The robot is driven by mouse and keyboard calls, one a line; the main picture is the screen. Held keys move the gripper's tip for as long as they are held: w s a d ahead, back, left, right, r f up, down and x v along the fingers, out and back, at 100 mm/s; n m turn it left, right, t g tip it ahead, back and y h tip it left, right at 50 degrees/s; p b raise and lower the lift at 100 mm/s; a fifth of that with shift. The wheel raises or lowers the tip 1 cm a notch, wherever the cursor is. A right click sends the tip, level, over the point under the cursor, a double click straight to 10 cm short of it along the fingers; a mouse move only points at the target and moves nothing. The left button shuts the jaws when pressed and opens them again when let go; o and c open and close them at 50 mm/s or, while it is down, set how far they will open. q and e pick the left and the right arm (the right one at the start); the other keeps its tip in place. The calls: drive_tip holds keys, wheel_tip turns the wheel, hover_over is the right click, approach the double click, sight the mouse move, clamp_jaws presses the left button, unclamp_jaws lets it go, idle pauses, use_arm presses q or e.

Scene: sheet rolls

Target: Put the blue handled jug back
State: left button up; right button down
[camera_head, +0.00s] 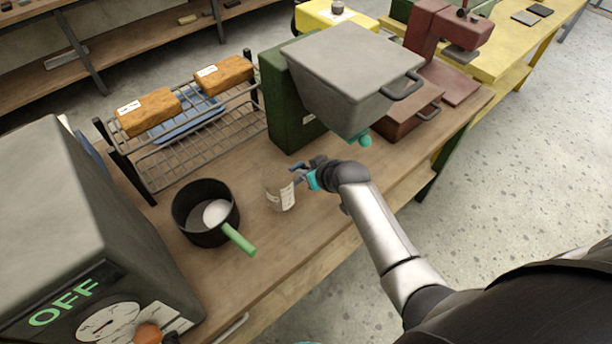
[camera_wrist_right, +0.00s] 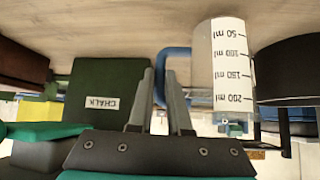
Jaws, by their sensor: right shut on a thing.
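The jug (camera_head: 279,192) is clear, with a white measuring scale and a blue handle (camera_head: 298,172). It is upright at the middle of the wooden bench, by its front edge. My right gripper (camera_head: 308,178) is on the jug's right side, shut on the blue handle. In the right wrist view the jug (camera_wrist_right: 222,70) appears upside down, with the blue handle (camera_wrist_right: 172,62) between the fingers (camera_wrist_right: 160,100). I cannot tell whether the jug's base touches the bench. My left gripper is not in view.
A black pot (camera_head: 190,205) with a green handle stands left of the jug. A wire rack (camera_head: 185,150) holding brown blocks is behind. A green machine with a grey hopper (camera_head: 340,75) stands behind right. A grey box marked OFF (camera_head: 70,220) fills the left.

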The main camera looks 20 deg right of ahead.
drive_tip(key=shift+f, duration=0.7)
drive_tip(key=c, duration=1.3)
unclamp_jaws()
drive_tip(key=shift+f, duration=0.15)
drive_tip(key=o, duration=0.4)
drive_tip(key=shift+o, duration=0.2)
drive_tip(key=shift+s+r, duration=0.2)
drive_tip(key=shift+r, duration=0.2)
drive_tip(key=p+v, duration=0.3)
drive_tip(key=v, duration=0.8)
drive_tip(key=shift+r, duration=0.2)
